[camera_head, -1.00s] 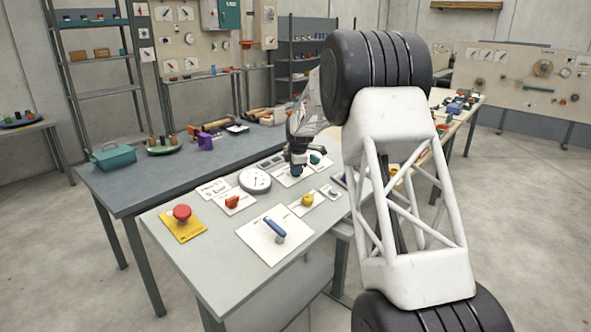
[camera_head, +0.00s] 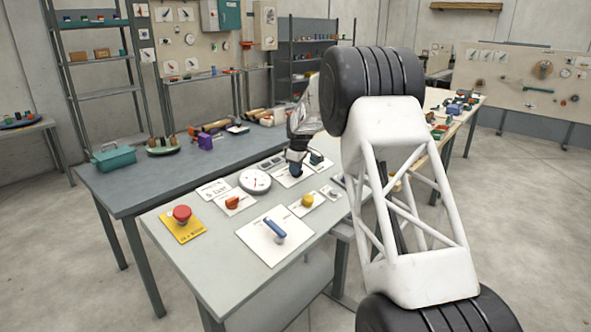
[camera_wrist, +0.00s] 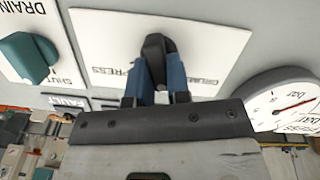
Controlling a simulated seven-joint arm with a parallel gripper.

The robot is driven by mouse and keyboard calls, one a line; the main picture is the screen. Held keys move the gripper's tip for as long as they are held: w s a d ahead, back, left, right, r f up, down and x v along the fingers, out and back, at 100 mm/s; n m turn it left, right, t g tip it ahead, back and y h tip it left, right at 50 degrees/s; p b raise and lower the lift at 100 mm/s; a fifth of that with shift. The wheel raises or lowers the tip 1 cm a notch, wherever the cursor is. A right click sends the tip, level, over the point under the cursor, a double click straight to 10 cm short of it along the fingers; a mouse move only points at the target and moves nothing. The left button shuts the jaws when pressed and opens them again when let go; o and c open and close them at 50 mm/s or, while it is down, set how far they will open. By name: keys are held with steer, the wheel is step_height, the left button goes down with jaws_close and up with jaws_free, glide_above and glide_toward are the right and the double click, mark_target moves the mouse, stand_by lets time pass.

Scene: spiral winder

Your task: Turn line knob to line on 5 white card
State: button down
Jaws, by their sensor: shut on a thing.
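A black knob (camera_wrist: 154,52) stands on a white card (camera_wrist: 205,38) in the wrist view. The blue fingers of my gripper (camera_wrist: 154,80) are shut on it, one on each side. The card's printed words show upside down; one reads PRESS, and the other is partly covered by a finger. No "5" is readable on this card. In the head view my gripper (camera_head: 296,168) is down at the far part of the light panel table (camera_head: 215,262), and the knob is hidden there. Which way the knob points is hard to tell.
A teal knob (camera_wrist: 27,58) on a DRAIN/SHUT card stands close by on one side, a round bar gauge (camera_wrist: 285,100) on the other. Nearer on the table are a red button (camera_head: 182,213), an orange knob (camera_head: 232,202), a blue lever (camera_head: 274,229) and a yellow knob (camera_head: 307,200).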

steer(key=m, duration=0.3)
steer(key=shift+w+d+m+y, duration=0.1)
steer(key=shift+w+m+y, duration=0.05)
steer(key=shift+m+y, duration=0.2)
steer(key=m, duration=0.3)
steer(key=shift+d+m+g, duration=0.15)
steer(key=shift+m+g, duration=0.1)
steer(key=shift+g, duration=0.05)
steer(key=m+y, duration=0.1)
steer(key=m, duration=0.3)
steer(key=shift+w+d, duration=0.1)
steer(key=shift+d, duration=0.05)
steer(key=shift+d+m+y, duration=0.15)
steer(key=shift+m+y, duration=0.2)
steer(key=shift+m, duration=1.65)
steer(key=c, duration=1.1)
jaws_free()
steer(key=shift+r, duration=0.1)
